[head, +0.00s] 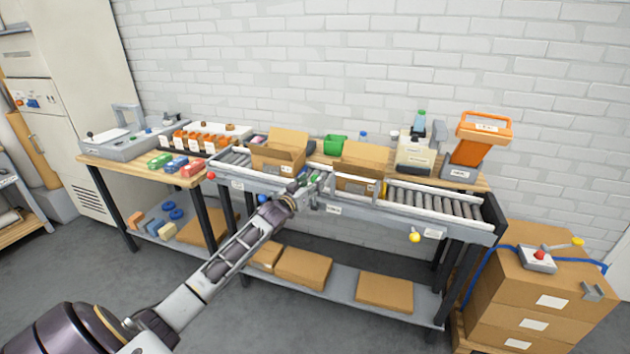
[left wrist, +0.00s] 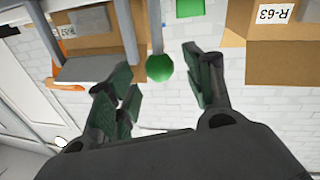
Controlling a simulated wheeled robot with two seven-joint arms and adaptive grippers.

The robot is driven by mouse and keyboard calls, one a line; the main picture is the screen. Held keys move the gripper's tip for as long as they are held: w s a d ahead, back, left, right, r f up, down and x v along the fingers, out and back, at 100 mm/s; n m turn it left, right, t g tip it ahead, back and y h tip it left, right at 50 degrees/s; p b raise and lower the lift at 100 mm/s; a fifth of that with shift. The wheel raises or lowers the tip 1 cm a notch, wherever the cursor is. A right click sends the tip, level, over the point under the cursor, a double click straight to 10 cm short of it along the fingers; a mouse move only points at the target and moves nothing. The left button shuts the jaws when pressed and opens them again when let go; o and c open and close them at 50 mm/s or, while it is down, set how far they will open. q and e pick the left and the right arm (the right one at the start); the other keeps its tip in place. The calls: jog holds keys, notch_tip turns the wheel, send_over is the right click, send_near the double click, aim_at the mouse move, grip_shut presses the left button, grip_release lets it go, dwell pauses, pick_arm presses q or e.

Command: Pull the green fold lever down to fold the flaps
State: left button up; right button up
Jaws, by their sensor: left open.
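The green ball knob (left wrist: 160,67) of the fold lever shows in the left wrist view at the end of a grey rod (left wrist: 156,25). My left gripper (left wrist: 158,82) is open, with its green-padded fingers on either side of the knob; gaps show on both sides, so it does not grip it. In the head view my left gripper (head: 305,186) is at the conveyor's front, between two open cardboard boxes, the left one (head: 278,155) and the right one (head: 358,172). The gripper largely hides the lever there. My right gripper is out of view.
A red knob (head: 211,175), a blue knob (head: 262,199) and a yellow knob (head: 415,237) sit along the conveyor front. The right-hand rollers (head: 430,208) are bare. Stacked cartons (head: 545,290) with a strapping tool stand at the right.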

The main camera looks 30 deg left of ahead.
pick_arm(q)
jog(key=shift+w+a, duration=0.1)
jog(key=shift+w, duration=1.5)
grip_shut()
